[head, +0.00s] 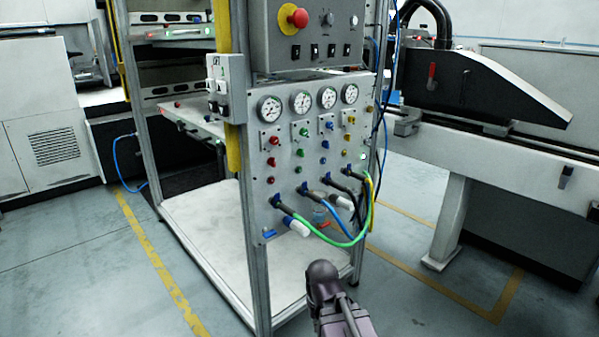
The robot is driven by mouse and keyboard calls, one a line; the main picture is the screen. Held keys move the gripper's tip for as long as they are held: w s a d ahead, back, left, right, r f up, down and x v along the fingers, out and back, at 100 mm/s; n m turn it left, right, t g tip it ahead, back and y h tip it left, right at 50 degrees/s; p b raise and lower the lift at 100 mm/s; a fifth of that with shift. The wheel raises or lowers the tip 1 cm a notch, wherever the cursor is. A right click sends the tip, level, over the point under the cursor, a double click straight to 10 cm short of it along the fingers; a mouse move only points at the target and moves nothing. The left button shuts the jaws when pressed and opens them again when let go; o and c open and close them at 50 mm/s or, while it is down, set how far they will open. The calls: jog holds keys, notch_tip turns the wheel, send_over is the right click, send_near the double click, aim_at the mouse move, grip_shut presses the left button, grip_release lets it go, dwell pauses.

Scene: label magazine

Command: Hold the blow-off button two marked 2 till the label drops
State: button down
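A grey panel (292,182) on an aluminium frame carries columns of small coloured buttons under a row of round gauges (301,102). The upper row has a red button (274,141), a green button (304,132), a blue button (328,126) and a yellow button (350,121). More small coloured buttons or lamps sit below them. The markings are too small to read, so I cannot tell which button is marked 2. No label can be made out. A part of my arm shows at the bottom, below and in front of the panel; my gripper's fingers are not in view.
Green, blue, black and yellow hoses (345,242) loop out from the panel's lower part. A control box (307,35) with a red emergency stop (298,17) is above. A frame post (262,290) stands left of my arm. Grey floor (90,270) is open at left.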

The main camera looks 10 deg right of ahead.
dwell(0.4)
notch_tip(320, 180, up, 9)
jog(key=p, duration=0.9)
